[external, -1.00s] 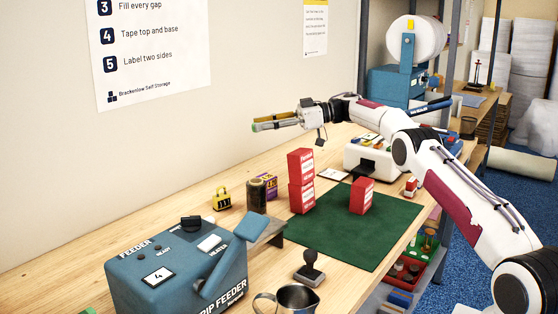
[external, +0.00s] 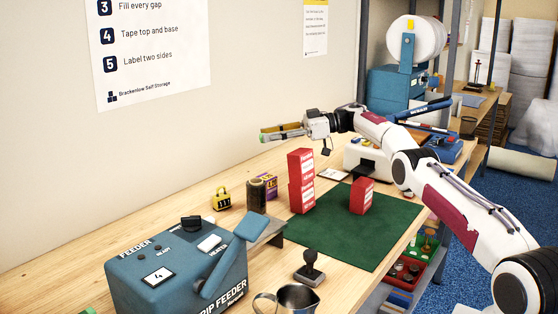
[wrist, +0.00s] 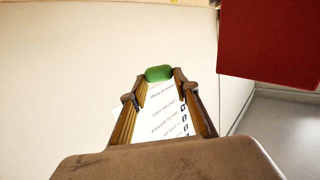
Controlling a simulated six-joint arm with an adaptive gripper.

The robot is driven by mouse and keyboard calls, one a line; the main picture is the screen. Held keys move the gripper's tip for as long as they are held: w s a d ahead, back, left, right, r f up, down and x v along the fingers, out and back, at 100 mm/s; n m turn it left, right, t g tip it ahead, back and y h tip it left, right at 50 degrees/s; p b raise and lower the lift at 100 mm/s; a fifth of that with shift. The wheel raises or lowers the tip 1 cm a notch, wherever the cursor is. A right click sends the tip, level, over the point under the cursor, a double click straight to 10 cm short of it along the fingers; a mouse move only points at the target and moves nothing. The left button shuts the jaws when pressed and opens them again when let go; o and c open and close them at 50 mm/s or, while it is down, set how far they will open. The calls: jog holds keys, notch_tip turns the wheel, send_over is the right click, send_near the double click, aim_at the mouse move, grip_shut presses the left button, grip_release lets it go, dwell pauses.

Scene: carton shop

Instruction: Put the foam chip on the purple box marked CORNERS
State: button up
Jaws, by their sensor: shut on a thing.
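A green foam chip (wrist: 159,73) is held between the fingertips of my gripper (wrist: 160,80) in the wrist view. In the external view my gripper (external: 265,135) is raised well above the bench, pointing left toward the wall, with a bit of green at its tips. The purple box (external: 271,182) has yellow markings and stands on the bench near the wall, below my gripper in the picture. A dark brown jar in front hides part of it, and its lettering is too small to read.
The brown jar (external: 256,198) stands against the purple box's near side in the picture. A red box stack (external: 301,184) stands to its right on a green mat (external: 390,218), with another red box (external: 361,197). A yellow padlock (external: 221,200) and the blue feeder (external: 178,280) are left.

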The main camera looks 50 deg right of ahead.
jog(key=shift+s+d+f, duration=0.2)
jog(key=shift+d+f, duration=0.05)
jog(key=shift+f, duration=0.3)
jog(key=shift+f, duration=0.15)
send_over(274, 176)
jog(key=shift+f, duration=3)
jog(key=shift+f, duration=1.9)
jog(key=shift+f, duration=0.1)
jog(key=o, duration=0.3)
jog(key=shift+o, duration=0.5)
